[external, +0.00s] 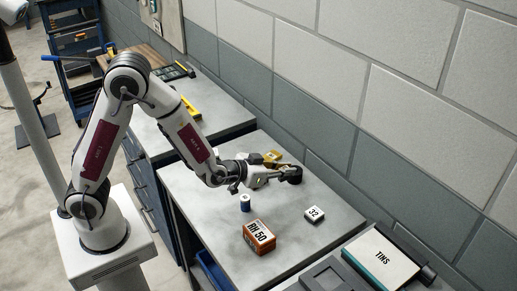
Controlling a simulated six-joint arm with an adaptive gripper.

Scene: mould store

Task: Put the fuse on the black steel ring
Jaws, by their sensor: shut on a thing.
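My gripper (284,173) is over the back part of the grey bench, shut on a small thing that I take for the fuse. The fingers hide almost all of it, and its shape cannot be made out. A dark round thing (295,176), which looks like the black steel ring, shows right at the fingertips. I cannot tell from this view whether the held thing touches it or is above it.
An orange-brown RH 50 box (259,237) and a white block marked 32 (315,215) stand on the bench (204,222). Yellow things (271,157) lie behind my gripper. A TINS box (381,258) is at the right.

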